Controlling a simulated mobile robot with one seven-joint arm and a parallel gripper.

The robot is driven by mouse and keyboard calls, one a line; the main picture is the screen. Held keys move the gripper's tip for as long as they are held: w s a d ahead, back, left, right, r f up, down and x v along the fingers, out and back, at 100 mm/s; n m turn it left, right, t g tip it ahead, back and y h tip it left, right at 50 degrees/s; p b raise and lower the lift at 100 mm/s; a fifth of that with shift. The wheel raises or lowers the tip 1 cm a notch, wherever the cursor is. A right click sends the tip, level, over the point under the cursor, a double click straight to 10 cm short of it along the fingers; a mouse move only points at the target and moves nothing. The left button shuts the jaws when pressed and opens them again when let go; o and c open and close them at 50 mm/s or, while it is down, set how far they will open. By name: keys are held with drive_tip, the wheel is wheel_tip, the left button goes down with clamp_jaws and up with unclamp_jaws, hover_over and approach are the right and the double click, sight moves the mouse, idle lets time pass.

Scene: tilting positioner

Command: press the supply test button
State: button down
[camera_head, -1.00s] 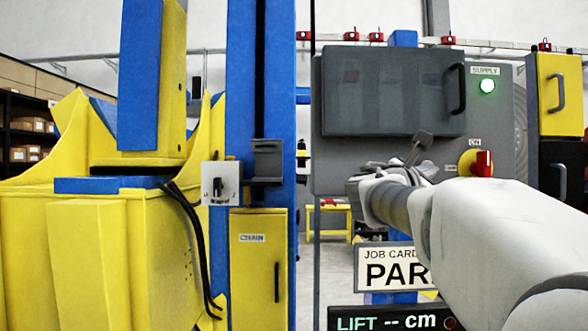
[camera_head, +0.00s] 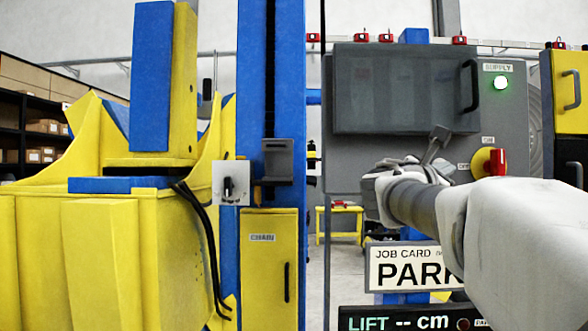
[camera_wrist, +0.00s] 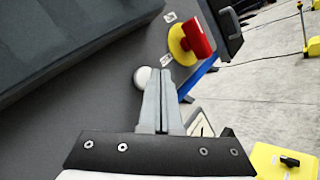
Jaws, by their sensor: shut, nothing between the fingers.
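A white round button (camera_wrist: 140,77) shows on the grey cabinet face in the wrist view, close to the left of my fingertips. I can read no label on it, and it is hidden behind my gripper in the head view. My gripper (camera_wrist: 158,74) is shut and empty, its fingers pointing towards the cabinet; whether they touch it I cannot tell. My gripper (camera_head: 440,134) stands in front of the cabinet, below the dark door, in the head view. A green lit lamp (camera_head: 501,82) sits under the SUPPLY label.
A red switch on a yellow plate (camera_head: 491,162) lies right of my gripper, also in the wrist view (camera_wrist: 195,40). The dark cabinet door (camera_head: 400,88) with its handle is above. A yellow and blue positioner (camera_head: 90,240) stands at left.

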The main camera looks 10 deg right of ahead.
drive_tip(key=s+b, duration=0.1)
drive_tip(key=s, duration=0.1)
drive_tip(key=s+a, duration=0.1)
drive_tip(key=s, duration=0.2)
drive_tip(key=shift+b, duration=0.4)
idle(0.6)
drive_tip(key=s+a+f+m+g+y, duration=0.1)
drive_tip(key=s+a+f+m+y, duration=0.15)
drive_tip(key=f, duration=0.45)
drive_tip(key=s+a+f+m+y, duration=0.2)
drive_tip(key=a+f+m+y, duration=0.1)
drive_tip(key=f, duration=0.5)
drive_tip(key=s+a+f+m+g+y, duration=0.1)
drive_tip(key=s+a+f+m+y, duration=0.2)
drive_tip(key=f, duration=0.4)
drive_tip(key=s+a+f+m+g+y, duration=0.1)
drive_tip(key=s+a+f+m+y, duration=0.3)
drive_tip(key=a+f, duration=0.4)
drive_tip(key=s+a+f+m+g+y, duration=0.1)
drive_tip(key=s+a+f+m+y, duration=0.3)
drive_tip(key=s+a+f, duration=0.2)
drive_tip(key=a+f, duration=0.2)
drive_tip(key=a, duration=0.1)
drive_tip(key=shift+f, duration=0.4)
